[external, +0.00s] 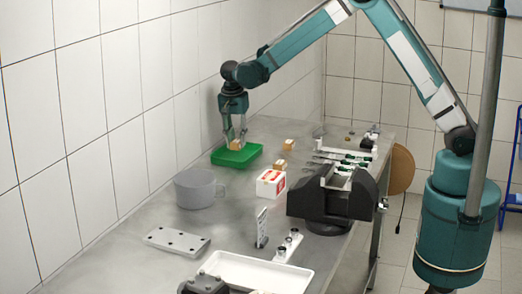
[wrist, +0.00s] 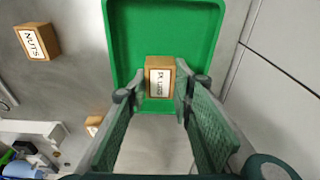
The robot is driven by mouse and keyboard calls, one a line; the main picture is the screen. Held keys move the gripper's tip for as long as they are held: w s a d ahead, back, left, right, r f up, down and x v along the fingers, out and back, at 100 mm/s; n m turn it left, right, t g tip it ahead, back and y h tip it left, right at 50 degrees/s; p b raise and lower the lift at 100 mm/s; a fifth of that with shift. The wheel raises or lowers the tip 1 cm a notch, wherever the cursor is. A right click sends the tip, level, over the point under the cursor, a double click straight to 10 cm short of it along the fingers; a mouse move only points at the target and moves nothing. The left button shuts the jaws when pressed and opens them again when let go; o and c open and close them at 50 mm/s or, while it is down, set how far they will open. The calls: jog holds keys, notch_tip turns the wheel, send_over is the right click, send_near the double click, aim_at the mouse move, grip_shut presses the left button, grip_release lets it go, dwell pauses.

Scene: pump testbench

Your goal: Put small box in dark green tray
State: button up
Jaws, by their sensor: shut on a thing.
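The green tray (external: 224,159) lies on the table near the back wall. It also fills the upper middle of the wrist view (wrist: 165,25). My gripper (external: 236,142) points down over the tray and is shut on a small box (wrist: 160,77). This box is brown with a white label that I cannot read clearly. In the wrist view it sits between the fingertips, overlapping the tray's near edge. I cannot tell whether its underside touches the tray.
A NUTS box (wrist: 38,41) and another small box (wrist: 92,124) stand on the table outside the tray. Nearby are a grey pot (external: 195,188), a white and red box (external: 270,183) and a dark vise (external: 335,200). A white tray (external: 260,272) lies at the front.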

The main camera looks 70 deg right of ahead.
aim_at(236, 141)
jog(key=shift+f, duration=1.85)
jog(key=shift+f, duration=0.15)
jog(key=o, duration=0.9)
jog(key=r, duration=0.4)
jog(key=a+r, duration=0.1)
jog(key=r, duration=0.7)
jog(key=shift+a+r, duration=0.1)
jog(key=shift+a, duration=0.3)
